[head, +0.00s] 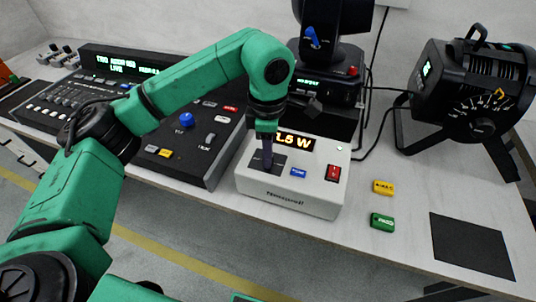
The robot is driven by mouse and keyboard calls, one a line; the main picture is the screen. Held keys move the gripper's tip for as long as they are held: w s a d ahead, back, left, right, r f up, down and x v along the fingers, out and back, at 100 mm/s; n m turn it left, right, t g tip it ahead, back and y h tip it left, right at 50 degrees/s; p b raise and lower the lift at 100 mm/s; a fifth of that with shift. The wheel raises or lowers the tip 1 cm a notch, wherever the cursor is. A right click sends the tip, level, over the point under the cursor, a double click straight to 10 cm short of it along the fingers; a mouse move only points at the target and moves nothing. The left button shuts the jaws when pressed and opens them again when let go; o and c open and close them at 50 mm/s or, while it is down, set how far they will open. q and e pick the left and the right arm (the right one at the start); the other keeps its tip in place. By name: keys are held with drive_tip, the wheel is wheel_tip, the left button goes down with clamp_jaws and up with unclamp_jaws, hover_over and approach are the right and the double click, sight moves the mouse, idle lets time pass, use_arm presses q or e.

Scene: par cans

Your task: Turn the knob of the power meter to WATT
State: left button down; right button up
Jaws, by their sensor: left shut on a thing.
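The power meter (293,198) is a white box in the middle of the table in the head view. Its lit display (298,142) reads about "1.5 W", partly covered at the left by my arm. A dark panel (279,163) lies on its top left. My left gripper (267,160) points down at this panel, its dark fingers shut on the knob. The knob itself is hidden by the fingers, so I cannot see which mark it points to. A blue button (298,173) and a red rocker switch (333,173) are on the meter to the right of the gripper. My right gripper is not in view.
A black mixing console (213,160) stands close on the left. Behind the meter is a black moving-head lamp (335,85); a par can (470,90) stands at right. Yellow (383,187) and green (382,221) blocks and a black mat (472,246) lie on the right.

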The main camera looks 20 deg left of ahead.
use_arm(q)
drive_tip(key=shift+m+b, duration=0.4)
drive_tip(key=shift+m, duration=0.9)
drive_tip(key=shift+r+m, duration=0.1)
drive_tip(key=shift+m, duration=0.2)
drive_tip(key=c, duration=0.6)
unclamp_jaws()
wheel_tip(320, 180, up, 6)
drive_tip(key=shift+w+f, duration=0.1)
wheel_tip(320, 180, up, 9)
drive_tip(key=p, duration=0.2)
drive_tip(key=shift+f, duration=0.15)
